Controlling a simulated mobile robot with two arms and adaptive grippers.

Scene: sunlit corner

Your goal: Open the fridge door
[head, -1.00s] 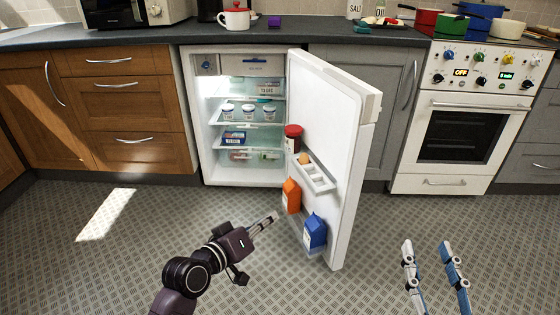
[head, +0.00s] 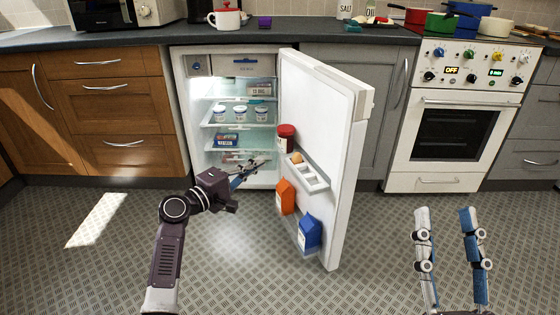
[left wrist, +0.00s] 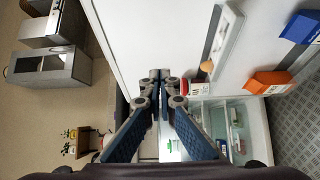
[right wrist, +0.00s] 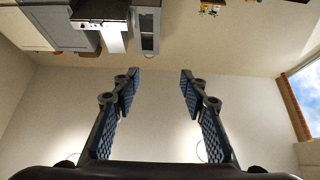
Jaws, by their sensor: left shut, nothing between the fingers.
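The white fridge (head: 182,120) stands under the worktop with its door (head: 318,110) swung wide open toward me, hinged on the right. The door's inner face also shows in the left wrist view (left wrist: 150,35). My left gripper (head: 266,160) is shut and empty, pointing toward the fridge opening on the inner side of the door. In the left wrist view its fingertips (left wrist: 160,74) meet in front of the door's inner face; I cannot tell whether they touch it. My right gripper (head: 446,211) is open and empty above the floor, right of the door.
The door shelves hold a red-lidded jar (head: 286,138), an egg rack (head: 308,174), an orange carton (head: 286,196) and a blue carton (head: 309,232). Wooden drawers (head: 118,105) stand left, a white oven (head: 455,130) right. The floor (head: 105,270) is clear.

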